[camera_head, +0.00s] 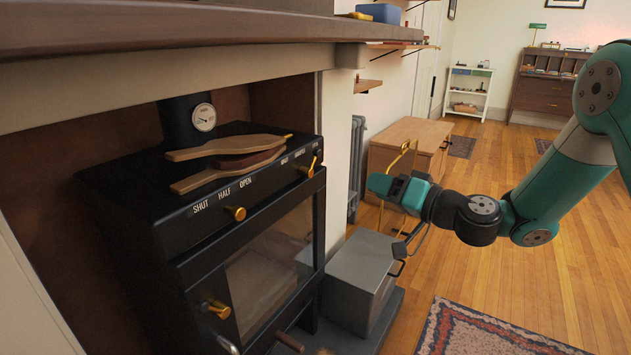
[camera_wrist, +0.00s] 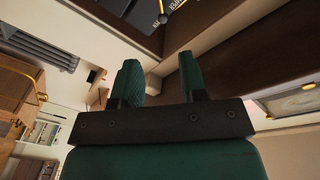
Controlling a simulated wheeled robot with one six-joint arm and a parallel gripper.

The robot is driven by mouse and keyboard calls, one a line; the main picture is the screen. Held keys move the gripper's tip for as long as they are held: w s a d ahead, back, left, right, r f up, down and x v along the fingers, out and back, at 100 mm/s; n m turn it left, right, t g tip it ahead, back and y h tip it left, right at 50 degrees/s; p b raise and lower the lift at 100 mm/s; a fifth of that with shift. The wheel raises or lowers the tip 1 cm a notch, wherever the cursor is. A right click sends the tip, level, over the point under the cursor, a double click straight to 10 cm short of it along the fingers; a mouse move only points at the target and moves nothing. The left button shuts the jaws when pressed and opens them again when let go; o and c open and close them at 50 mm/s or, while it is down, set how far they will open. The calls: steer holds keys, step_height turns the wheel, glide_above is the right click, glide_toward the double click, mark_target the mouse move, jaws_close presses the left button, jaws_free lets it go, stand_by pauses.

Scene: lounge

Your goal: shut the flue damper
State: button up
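The black stove (camera_head: 150,232) stands in the fireplace recess with its flue pipe (camera_head: 176,122) at the back. A brass knob (camera_head: 236,213) is on its upper front, below the words SHUT, HALF and OPEN; I cannot tell its setting. A second brass control (camera_head: 307,168) sits farther right beside smaller lettering I cannot read fully. My gripper (camera_head: 388,187) is in the air right of the stove, apart from it. In the wrist view its two green fingers (camera_wrist: 160,78) are spread with nothing between them.
The mantel shelf (camera_head: 200,28) overhangs the stove. A grey metal box (camera_head: 358,272) stands on the hearth below my gripper. A wooden cabinet (camera_head: 412,143) is behind it. The floor to the right is mostly clear.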

mark_target(313, 163)
steer(key=p+x, duration=0.2)
steer(key=x, duration=1.5)
steer(key=shift+r, duration=0.1)
jaws_close()
